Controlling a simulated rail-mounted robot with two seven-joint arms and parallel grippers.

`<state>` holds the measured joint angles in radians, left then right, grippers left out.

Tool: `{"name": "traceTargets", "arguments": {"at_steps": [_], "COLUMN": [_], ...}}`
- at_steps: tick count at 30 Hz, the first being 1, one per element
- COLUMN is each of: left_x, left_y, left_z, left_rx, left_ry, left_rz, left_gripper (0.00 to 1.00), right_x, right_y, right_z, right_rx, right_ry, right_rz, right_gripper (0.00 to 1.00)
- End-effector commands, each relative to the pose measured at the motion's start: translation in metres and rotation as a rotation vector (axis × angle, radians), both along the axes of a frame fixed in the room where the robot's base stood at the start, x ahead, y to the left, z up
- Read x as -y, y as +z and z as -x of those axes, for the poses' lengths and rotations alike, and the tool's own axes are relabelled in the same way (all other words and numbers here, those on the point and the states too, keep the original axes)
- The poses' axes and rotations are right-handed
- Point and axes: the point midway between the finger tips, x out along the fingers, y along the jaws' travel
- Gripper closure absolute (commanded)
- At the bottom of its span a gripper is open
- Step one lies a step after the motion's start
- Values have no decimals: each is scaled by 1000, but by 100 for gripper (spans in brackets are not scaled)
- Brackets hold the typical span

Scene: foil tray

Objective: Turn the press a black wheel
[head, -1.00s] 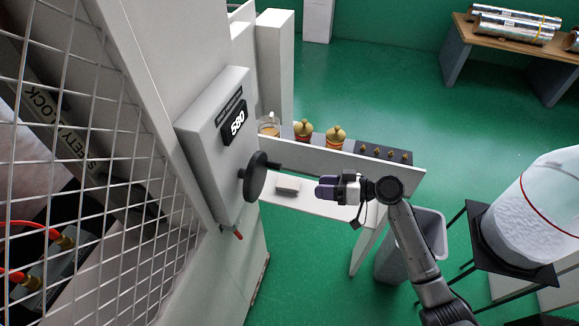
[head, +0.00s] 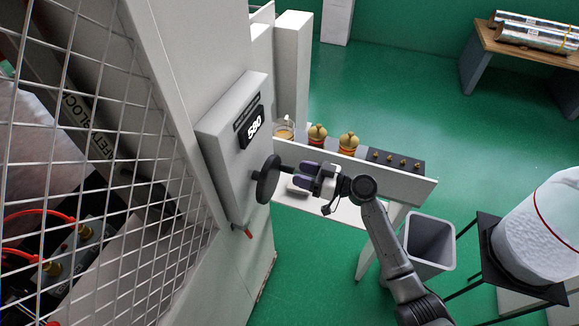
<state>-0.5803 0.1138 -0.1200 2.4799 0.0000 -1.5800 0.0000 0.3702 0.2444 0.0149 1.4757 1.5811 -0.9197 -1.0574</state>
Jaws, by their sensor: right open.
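The black wheel (head: 267,180) is mounted on the side of a grey press panel (head: 232,150) with a display reading 580. A dark handle sticks out from the wheel towards the right. My right gripper (head: 303,175) is open, with its purple-lined fingers at the outer end of the handle, close to the wheel. I cannot tell whether the fingers touch the handle. My left gripper is not in view.
A wire mesh guard (head: 95,190) fills the left. Behind my gripper stands a white table (head: 345,213) with a glass jar (head: 284,132) and brass-topped parts (head: 348,142). A grey bin (head: 430,243) and a white roll (head: 545,225) are at right.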

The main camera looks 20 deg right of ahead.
Motion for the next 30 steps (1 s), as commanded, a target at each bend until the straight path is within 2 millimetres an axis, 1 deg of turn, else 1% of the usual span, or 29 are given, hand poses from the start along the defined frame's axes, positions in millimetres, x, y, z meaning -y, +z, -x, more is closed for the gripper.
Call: {"name": "traceTargets", "arguments": {"at_steps": [1, 3, 9, 15, 23, 30], "left_x": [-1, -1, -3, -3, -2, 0], "left_y": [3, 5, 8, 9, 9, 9], "left_z": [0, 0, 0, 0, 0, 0], "left_rx": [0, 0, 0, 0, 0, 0], "left_ry": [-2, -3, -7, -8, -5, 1], "left_rz": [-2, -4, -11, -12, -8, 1], "left_gripper": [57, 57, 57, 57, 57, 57], "right_x": [-7, -14, -27, -32, -33, -32], "right_y": [2, 2, 0, 0, 0, 0], "right_z": [-6, -11, -24, -28, -28, -28], "right_rx": [-1, 0, -1, -1, -1, -1], "right_ry": [2, 1, 0, 1, 0, 0], "right_rz": [-2, 0, -1, 1, 1, 1], "right_gripper": [49, 49, 49, 49, 49, 71]}}
